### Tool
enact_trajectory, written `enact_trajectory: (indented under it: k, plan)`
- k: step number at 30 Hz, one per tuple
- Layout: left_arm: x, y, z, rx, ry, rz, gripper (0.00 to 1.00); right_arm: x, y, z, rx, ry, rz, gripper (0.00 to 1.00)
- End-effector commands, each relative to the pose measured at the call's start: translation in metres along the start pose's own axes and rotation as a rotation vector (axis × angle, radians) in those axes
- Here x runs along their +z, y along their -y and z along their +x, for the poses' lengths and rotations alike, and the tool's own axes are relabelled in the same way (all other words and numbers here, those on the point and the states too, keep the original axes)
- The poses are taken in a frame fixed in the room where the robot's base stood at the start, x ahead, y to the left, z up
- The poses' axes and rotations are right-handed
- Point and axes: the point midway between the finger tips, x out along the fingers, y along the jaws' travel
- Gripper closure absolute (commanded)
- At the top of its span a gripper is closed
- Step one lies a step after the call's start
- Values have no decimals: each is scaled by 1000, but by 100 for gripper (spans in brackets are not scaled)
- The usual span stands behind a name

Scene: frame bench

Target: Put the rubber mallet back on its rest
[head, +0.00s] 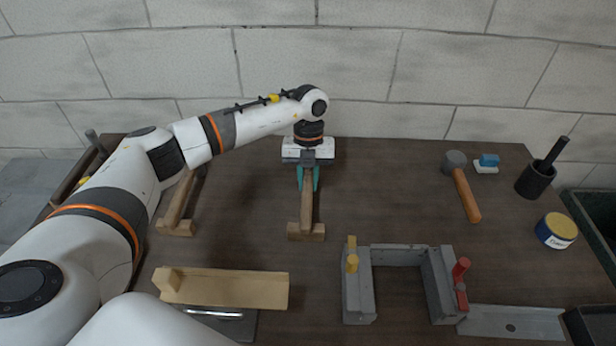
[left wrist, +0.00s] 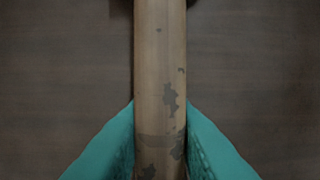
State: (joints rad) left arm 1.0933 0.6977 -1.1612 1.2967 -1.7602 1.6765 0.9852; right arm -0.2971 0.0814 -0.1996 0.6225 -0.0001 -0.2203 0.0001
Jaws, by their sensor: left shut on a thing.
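The mallet, with a grey head (head: 455,162) and an orange handle (head: 467,196), lies at the right of the bench. My left gripper (head: 307,180) is far to its left, at the back middle of the bench. Its teal fingers are shut on a wooden bar (head: 307,206) that has a crosspiece (head: 306,232) at its near end. In the left wrist view the bar (left wrist: 160,70), with dark worn patches, runs between the fingers (left wrist: 160,150). Its far end is hidden under my gripper. I cannot tell which thing is the mallet's rest. My right gripper is out of view.
A similar wooden bar (head: 177,205) lies at left, under my arm. A tan board (head: 225,288) and a grey U-shaped frame (head: 358,285) with a red peg (head: 461,270) are in front. A black pot (head: 535,180) and a tin (head: 557,231) stand at right.

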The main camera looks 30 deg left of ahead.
Motion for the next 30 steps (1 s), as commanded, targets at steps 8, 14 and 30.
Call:
enact_trajectory:
  k: [8,14,30]
  plan:
    - [-1,0,3,1,-1,1,75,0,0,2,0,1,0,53]
    - [-1,0,2,1,-1,1,57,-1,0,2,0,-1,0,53]
    - [-1,-1,-48,4,-6,2,57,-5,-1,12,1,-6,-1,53]
